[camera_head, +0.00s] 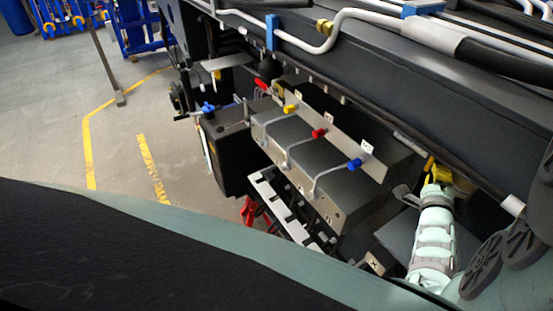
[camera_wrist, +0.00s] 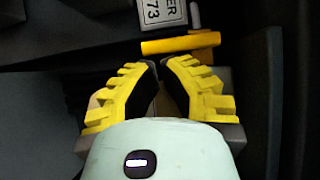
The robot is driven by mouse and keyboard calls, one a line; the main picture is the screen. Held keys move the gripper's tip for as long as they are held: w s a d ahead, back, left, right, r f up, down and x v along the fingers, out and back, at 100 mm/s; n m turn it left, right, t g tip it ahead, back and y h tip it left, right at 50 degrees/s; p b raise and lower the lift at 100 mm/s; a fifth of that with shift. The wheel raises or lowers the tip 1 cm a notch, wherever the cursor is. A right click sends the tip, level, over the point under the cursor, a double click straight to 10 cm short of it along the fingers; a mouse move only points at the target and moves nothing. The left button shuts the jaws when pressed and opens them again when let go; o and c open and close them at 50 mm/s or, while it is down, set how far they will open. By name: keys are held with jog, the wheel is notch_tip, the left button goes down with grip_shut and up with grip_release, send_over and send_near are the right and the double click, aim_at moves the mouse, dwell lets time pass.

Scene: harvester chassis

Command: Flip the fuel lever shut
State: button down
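A yellow lever (camera_wrist: 180,43) lies crosswise just beyond my fingertips in the wrist view, with a pale grey post at its right end. I take it for the fuel lever, but its label is only partly in view. My gripper (camera_wrist: 158,66) has yellow stepped fingers with dark inner pads. The tips come together with nothing visible between them, close to the lever; I cannot tell whether they touch it. In the head view my gripper (camera_head: 437,172) is small at the right under the chassis beam, where yellow parts overlap and the lever cannot be told apart.
A white label (camera_wrist: 163,12) ending in "ER" and "73" sits behind the lever. In the head view, a dark box (camera_head: 345,205) carries pipes with yellow, red and blue handles left of my arm. The chassis beam (camera_head: 400,85) runs above. Open floor (camera_head: 60,120) lies at the left.

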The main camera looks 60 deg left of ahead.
jog(key=shift+a+f+m+t, duration=0.2)
jog(key=shift+a+m+t, duration=0.1)
jog(key=shift+m+t, duration=0.3)
dwell(0.3)
jog(key=shift+a+f+m+b, duration=0.15)
jog(key=shift+m+b, duration=0.2)
jog(key=shift+m, duration=0.15)
jog(key=shift+w+a+m+t+h+b, duration=0.1)
jog(key=shift+a+m+t+h+b, duration=0.65)
jog(key=shift+m+b, duration=1.1)
jog(key=shift+a+m+t+h+b, duration=0.25)
jog(key=shift+a+m+t+b, duration=0.6)
jog(key=shift+m+t+b, duration=1)
jog(key=shift+w+a+m+t+h+b, duration=0.1)
jog(key=shift+a+m+t+h+b, duration=0.6)
jog(key=shift+m+b, duration=1.15)
jog(key=shift+s+a+r+m+p, duration=0.1)
jog(key=shift+a+r+m+p, duration=0.15)
jog(key=shift+m+p, duration=0.35)
jog(key=shift+f+b, duration=0.15)
jog(key=shift+b, duration=0.15)
